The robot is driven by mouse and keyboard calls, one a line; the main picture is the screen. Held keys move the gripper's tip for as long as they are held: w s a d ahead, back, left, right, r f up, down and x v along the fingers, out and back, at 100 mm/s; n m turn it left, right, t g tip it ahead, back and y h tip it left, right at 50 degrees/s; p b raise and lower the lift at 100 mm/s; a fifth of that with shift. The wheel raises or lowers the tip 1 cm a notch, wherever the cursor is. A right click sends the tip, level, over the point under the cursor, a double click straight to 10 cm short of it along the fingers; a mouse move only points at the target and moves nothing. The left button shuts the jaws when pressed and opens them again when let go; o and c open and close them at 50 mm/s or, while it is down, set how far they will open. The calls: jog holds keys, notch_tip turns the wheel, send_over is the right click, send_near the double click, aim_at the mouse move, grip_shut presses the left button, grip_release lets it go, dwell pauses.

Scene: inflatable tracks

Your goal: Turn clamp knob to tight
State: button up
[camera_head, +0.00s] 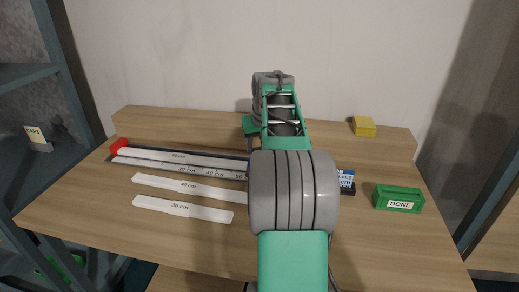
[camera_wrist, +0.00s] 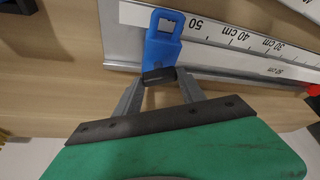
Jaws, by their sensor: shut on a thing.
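The clamp (camera_wrist: 163,40) is blue and sits across the rail near the 50 mark in the wrist view. A dark knob (camera_wrist: 158,76) is at its near end. My gripper (camera_wrist: 158,84) has its two grey fingertips on either side of that dark knob and is shut on it. In the head view my own arm hides the clamp, the knob and my fingertips. The measuring rail (camera_head: 190,160), with a printed scale and a red end stop (camera_head: 118,146), lies along the back left of the table; it also shows in the wrist view (camera_wrist: 225,52).
White strips marked 40 cm (camera_head: 190,187) and 30 cm (camera_head: 183,209) lie in front of the rail. A green DONE box (camera_head: 398,198) stands at the right. A dark labelled box (camera_head: 346,182) is partly behind my arm. A yellow block (camera_head: 363,126) rests on the back ledge.

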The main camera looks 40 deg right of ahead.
jog(key=shift+a+r+m+h, duration=0.1)
jog(key=shift+m+h, duration=0.3)
jog(key=shift+m, duration=0.8)
jog(key=shift+m+g+p, duration=0.5)
jog(key=shift+m+p, duration=0.1)
jog(key=shift+m, duration=0.3)
jog(key=shift+h, duration=0.3)
jog(key=o, duration=1.4)
jog(key=shift+c, duration=0.2)
jog(key=p+v, duration=0.1)
jog(key=v, duration=0.6)
jog(key=shift+r, duration=0.25)
jog(key=shift+a, duration=0.1)
